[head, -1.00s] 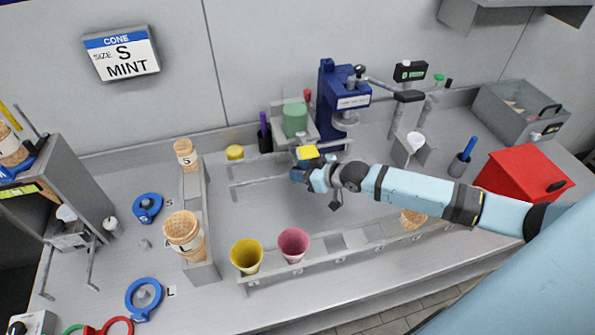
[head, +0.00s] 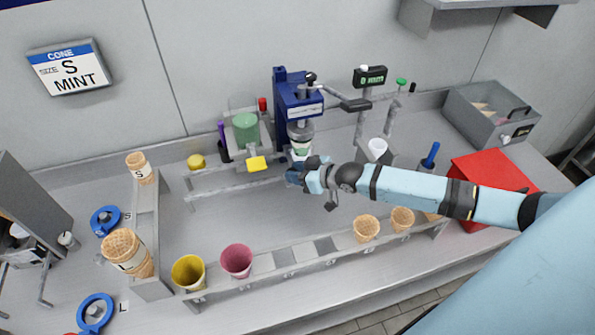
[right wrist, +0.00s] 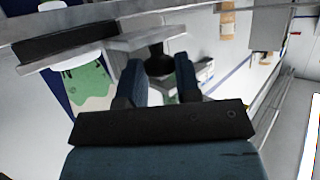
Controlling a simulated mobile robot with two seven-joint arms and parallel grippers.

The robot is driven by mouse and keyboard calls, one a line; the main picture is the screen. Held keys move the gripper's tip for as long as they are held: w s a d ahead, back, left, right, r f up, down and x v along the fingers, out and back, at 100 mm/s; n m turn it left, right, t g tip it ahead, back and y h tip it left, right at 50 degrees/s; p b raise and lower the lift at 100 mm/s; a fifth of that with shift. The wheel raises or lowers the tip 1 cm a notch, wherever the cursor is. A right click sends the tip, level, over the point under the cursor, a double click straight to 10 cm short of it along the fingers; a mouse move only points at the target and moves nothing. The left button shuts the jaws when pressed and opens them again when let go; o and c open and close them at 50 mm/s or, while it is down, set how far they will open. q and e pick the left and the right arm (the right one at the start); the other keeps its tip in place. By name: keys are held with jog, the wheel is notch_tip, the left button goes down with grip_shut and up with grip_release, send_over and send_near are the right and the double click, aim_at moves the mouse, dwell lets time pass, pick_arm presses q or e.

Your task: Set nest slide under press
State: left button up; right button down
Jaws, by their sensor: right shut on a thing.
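The blue press (head: 297,105) stands against the back wall, its lever out to the right. My right gripper (head: 294,176) is low in front of the press. In the right wrist view my gripper (right wrist: 163,78) has its fingers around a dark knob (right wrist: 158,62) on a grey plate, which looks like the nest slide (right wrist: 140,42). In the head view the slide is mostly hidden by my gripper. A small white and green piece (head: 300,152) shows below the press head, just behind my gripper. I cannot tell if the slide is fully seated. My left gripper is out of view.
A rail with a yellow block (head: 257,163) runs left of the press. A green container (head: 246,128) stands behind it. A front rack holds a yellow cup (head: 188,272), a pink cup (head: 236,261) and several cones (head: 367,229). A red box (head: 492,188) stands right.

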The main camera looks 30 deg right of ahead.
jog(key=shift+d, duration=0.2)
jog(key=c, duration=0.8)
grip_release()
jog(key=shift+d, duration=0.1)
jog(key=shift+c, duration=0.2)
jog(key=shift+s, duration=0.1)
jog(key=v, duration=0.7)
jog(key=shift+s+b, duration=0.25)
jog(key=shift+b, duration=0.15)
jog(key=shift+d+r, duration=0.1)
